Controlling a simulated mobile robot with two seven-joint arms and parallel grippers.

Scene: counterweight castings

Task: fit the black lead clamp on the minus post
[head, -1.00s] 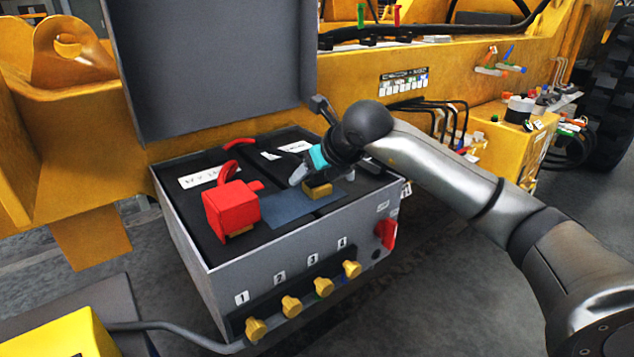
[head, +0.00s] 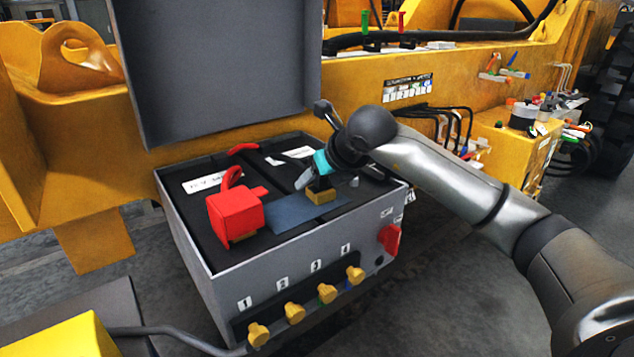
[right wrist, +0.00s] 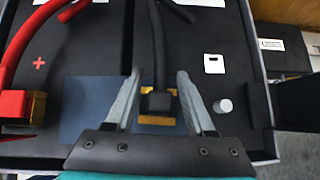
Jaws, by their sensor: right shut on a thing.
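The black lead clamp (right wrist: 158,103) has a brass-coloured lower part, which shows in the head view (head: 321,196). My right gripper (head: 310,183) has one finger on each side of it and is shut on it. In the right wrist view the fingers of my right gripper (right wrist: 159,76) point away along the black lead. The minus post (right wrist: 223,105) is a short grey cylinder to the right of the clamp, bare and apart from it. It also shows in the head view (head: 354,182). A white minus-marked tile (right wrist: 213,64) lies behind it. My left gripper is not in view.
A red clamp (head: 235,212) sits at the left of the grey battery box (head: 300,262), by a red plus mark (right wrist: 39,63). A blue-grey pad (head: 288,214) lies between the clamps. The raised lid (head: 215,70) stands behind. A red switch (head: 389,239) and brass knobs are in front.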

